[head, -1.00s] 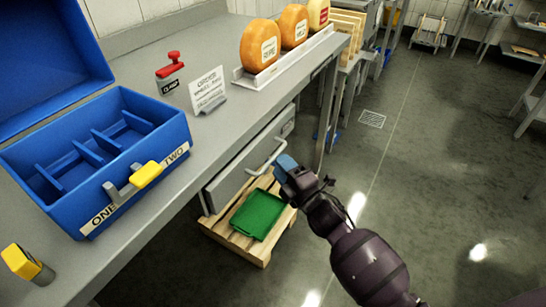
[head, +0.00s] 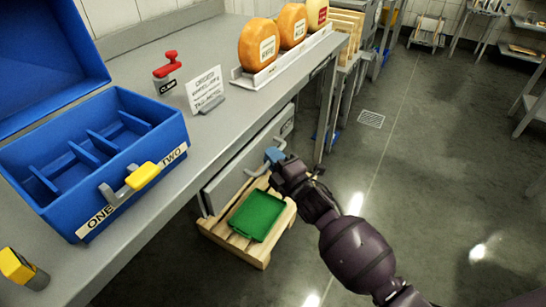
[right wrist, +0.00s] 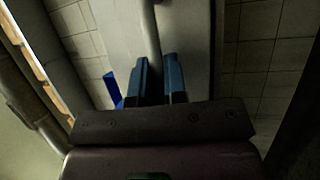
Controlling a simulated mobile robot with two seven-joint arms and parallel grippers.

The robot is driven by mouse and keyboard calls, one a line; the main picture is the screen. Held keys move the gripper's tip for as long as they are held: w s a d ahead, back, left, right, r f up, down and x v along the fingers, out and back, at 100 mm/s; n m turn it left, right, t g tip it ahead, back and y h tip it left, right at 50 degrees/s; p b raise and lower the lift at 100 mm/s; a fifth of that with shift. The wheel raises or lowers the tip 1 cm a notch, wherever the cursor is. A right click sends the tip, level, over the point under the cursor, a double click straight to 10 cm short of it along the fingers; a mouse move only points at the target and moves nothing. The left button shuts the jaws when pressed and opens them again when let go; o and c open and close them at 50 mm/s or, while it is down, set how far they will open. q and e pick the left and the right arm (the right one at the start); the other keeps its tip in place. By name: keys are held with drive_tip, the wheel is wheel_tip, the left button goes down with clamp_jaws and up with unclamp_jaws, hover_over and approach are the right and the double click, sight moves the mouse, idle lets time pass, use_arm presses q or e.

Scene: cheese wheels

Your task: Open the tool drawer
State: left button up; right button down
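The grey tool drawer (head: 228,182) sits under the grey bench, its front looking flush and shut. Its pale bar handle (head: 259,169) stands out from the front and is partly hidden by my gripper. My right gripper (head: 274,156), with blue fingertips, is at the handle. In the right wrist view the handle bar (right wrist: 152,45) runs down to the two blue fingers (right wrist: 162,80). The fingers stand apart with a gap between them, and I cannot see them clamped on the bar. My left gripper is not in view.
A wooden pallet (head: 236,244) with a green tray (head: 257,215) lies on the floor below the drawer. On the bench (head: 130,225) are an open blue box (head: 150,195), a red-handled tool, a sign and cheese wheels (head: 259,44).

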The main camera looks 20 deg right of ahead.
use_arm(q)
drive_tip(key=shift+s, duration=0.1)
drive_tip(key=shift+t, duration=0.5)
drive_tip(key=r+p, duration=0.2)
drive_tip(key=p, duration=0.1)
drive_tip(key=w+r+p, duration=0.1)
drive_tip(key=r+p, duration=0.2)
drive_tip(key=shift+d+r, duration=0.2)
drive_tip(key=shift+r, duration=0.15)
use_arm(e)
drive_tip(key=s+d, duration=1.5)
drive_tip(key=s, duration=0.5)
drive_tip(key=shift+s+d, duration=0.15)
drive_tip(key=shift+d, duration=0.2)
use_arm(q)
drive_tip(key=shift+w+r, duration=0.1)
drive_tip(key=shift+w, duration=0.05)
use_arm(e)
drive_tip(key=c, duration=1.2)
unclamp_jaws()
